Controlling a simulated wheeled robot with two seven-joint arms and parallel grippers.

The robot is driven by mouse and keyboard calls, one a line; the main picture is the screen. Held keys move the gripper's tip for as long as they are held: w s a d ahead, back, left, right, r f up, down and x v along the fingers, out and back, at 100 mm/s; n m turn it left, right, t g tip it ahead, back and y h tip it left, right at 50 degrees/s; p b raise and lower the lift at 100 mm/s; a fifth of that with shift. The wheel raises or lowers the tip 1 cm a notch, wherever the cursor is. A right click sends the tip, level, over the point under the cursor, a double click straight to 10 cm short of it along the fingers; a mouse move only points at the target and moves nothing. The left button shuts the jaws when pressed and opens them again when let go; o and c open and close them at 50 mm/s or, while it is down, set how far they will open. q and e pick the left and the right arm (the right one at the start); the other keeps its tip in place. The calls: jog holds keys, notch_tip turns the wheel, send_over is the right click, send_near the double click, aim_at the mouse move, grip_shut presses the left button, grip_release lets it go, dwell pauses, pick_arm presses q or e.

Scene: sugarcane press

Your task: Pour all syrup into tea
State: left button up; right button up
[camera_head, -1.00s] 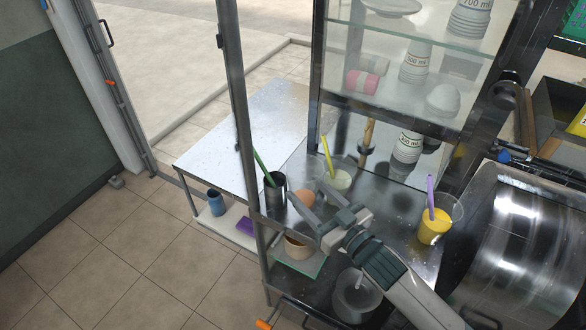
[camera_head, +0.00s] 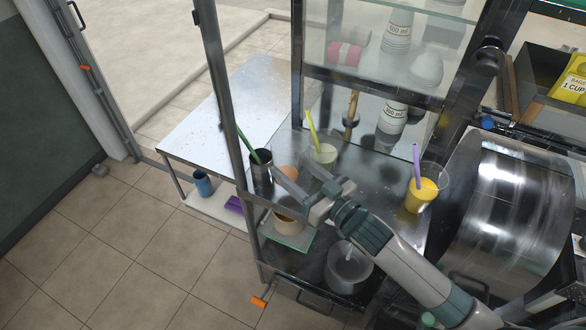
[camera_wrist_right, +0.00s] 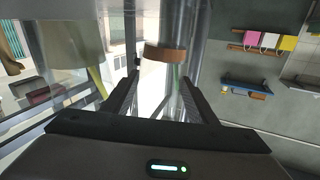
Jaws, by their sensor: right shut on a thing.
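My right gripper (camera_head: 293,167) is shut on a small peach-orange cup (camera_head: 287,179), partly hidden by the fingers. In the right wrist view the cup's brown-orange side (camera_wrist_right: 165,53) shows between the fingertips; its contents are hidden. Close to its left stands a dark metal cup (camera_head: 262,178) with a green straw. Just behind to the right is a pale greenish drink (camera_head: 324,154) with a yellow straw. A clear cup of yellow-orange drink (camera_head: 421,197) with a purple straw stands further right. I cannot tell which drink is the tea. My left gripper is not in view.
A steel post (camera_head: 222,90) rises left of the cups. The large metal drum (camera_head: 515,190) is on the right. A glass shelf with bottles (camera_head: 396,30) stands behind. A tan bowl (camera_head: 288,222) and clear container (camera_head: 348,268) sit below. The steel side table (camera_head: 220,110) has free room.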

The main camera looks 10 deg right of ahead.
aim_at(303, 153)
jog(key=shift+w+d+f+m+b, duration=0.15)
jog(key=shift+f+m+b, duration=0.75)
jog(key=shift+m+b, duration=0.5)
jog(key=shift+r, duration=0.2)
jog(key=shift+r+m+t+p, duration=0.4)
jog(key=shift+r+m+p, duration=0.25)
jog(key=shift+r+m, duration=1.4)
jog(key=shift+m, duration=0.05)
jog(key=m, duration=0.1)
jog(key=r+m, duration=0.2)
jog(key=shift+w+d+r+m+t, duration=0.1)
jog(key=shift+d+r+m+t, duration=0.05)
jog(key=shift+d+m+t, duration=0.15)
jog(key=shift+d+r+m+h+p, duration=0.25)
jog(key=shift+r+m+p, duration=0.35)
jog(key=shift+m+p, duration=0.35)
